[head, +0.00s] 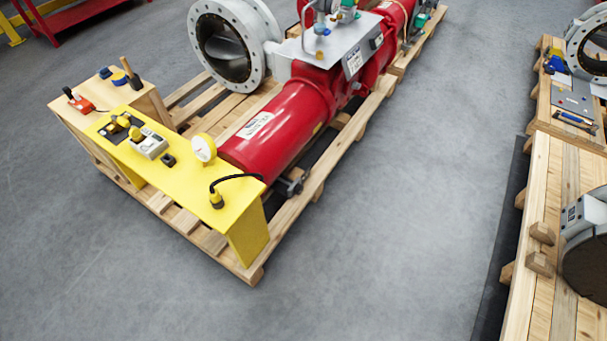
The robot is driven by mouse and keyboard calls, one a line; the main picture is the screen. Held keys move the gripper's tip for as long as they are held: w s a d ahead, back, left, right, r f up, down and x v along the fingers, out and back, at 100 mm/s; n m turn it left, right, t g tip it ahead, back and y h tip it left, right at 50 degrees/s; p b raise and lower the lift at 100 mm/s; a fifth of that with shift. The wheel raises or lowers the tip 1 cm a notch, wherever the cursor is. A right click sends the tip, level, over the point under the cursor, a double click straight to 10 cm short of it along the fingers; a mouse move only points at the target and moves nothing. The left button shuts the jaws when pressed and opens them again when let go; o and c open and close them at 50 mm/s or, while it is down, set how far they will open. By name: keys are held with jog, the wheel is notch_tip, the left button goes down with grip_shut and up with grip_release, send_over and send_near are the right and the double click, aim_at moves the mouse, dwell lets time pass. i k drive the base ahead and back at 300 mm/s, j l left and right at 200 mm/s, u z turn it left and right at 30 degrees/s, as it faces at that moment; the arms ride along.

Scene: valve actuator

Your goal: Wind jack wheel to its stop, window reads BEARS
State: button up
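A valve actuator with a red cylinder (290,120) lies on a wooden pallet (293,218), beside a grey flanged valve body (235,45). I cannot make out a jack wheel or a window for certain. A small dark fitting (291,186) sits low at the cylinder's near end, too small to read. No BEARS reading is visible. The cylinder's near end is partly hidden behind a yellow bench (180,180). My gripper is not in view.
The bench carries yellow-knobbed controls (148,145), a round gauge (203,148) and a yellow plug (216,199) with a black cable. A wooden box (88,102) with tools adjoins it. More pallets (545,200) stand at right. Grey floor (400,230) between is clear.

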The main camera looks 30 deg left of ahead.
aim_at(298, 188)
jog(key=i+l+u, duration=0.35)
jog(key=u, duration=0.15)
jog(key=i+l+u, duration=0.2)
jog(key=l+u, duration=0.25)
jog(key=u, duration=0.55)
jog(key=i+l+u, duration=0.3)
jog(key=i+l, duration=0.15)
jog(key=i+l+u, duration=0.25)
jog(key=i+l, duration=0.35)
jog(key=i+l+u, duration=0.3)
jog(key=i+l, duration=0.2)
jog(key=l, duration=0.15)
